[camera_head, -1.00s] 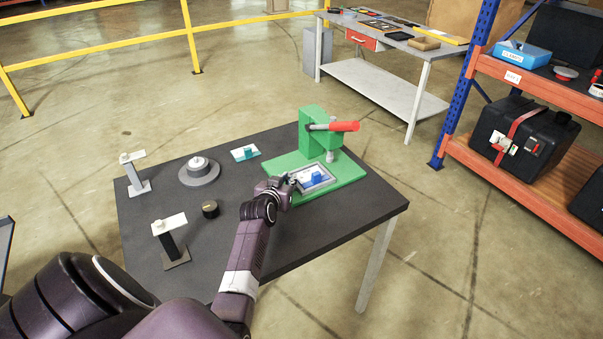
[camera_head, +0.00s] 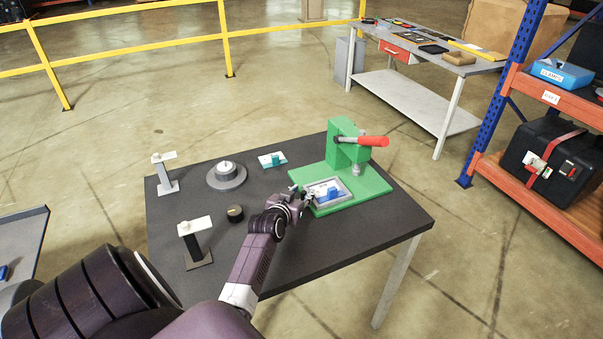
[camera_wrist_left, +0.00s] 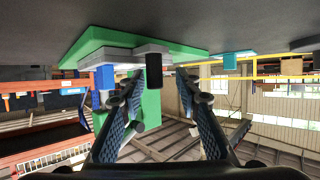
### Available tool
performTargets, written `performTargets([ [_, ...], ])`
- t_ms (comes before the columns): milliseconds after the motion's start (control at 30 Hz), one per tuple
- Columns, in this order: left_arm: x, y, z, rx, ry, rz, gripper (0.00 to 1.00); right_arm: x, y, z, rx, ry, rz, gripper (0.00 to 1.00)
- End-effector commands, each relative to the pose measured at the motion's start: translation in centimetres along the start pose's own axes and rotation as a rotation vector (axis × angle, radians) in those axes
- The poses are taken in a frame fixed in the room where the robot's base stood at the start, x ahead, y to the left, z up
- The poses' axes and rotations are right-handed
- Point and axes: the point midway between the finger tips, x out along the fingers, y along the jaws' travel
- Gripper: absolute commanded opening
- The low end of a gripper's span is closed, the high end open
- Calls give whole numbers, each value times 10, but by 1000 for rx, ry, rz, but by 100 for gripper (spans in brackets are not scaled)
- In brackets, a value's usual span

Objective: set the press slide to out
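The green press (camera_head: 347,150) stands on the dark table with its red lever pointing right. Its grey slide (camera_head: 315,203) carries a blue block (camera_head: 333,193) and sticks out over the left front part of the green base. My left gripper (camera_head: 303,198) is at the slide's left end. In the left wrist view the gripper (camera_wrist_left: 158,84) has its fingers spread, with a dark handle (camera_wrist_left: 153,70) at the slide's end between or just beyond the tips. I see gaps beside the handle. The blue block also shows in this view (camera_wrist_left: 105,76). My right gripper is not in view.
On the table left of the press are a teal block on a plate (camera_head: 272,160), a round grey fixture (camera_head: 226,175), a black knob (camera_head: 235,214) and two stands with white tops (camera_head: 165,175) (camera_head: 195,240). A shelf rack (camera_head: 545,185) stands at the right.

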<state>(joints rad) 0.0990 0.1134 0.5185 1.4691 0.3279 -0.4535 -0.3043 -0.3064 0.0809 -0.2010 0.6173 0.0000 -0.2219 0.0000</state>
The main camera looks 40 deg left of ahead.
Motion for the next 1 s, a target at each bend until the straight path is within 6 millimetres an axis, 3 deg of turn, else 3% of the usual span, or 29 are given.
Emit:
performTargets([
  [267,-16,0,0,2,1,1,31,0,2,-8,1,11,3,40],
  [700,-93,-2,1,0,-1,-1,31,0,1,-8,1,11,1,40],
  [1000,-120,-2,1,-2,-1,-1,31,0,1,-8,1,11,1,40],
])
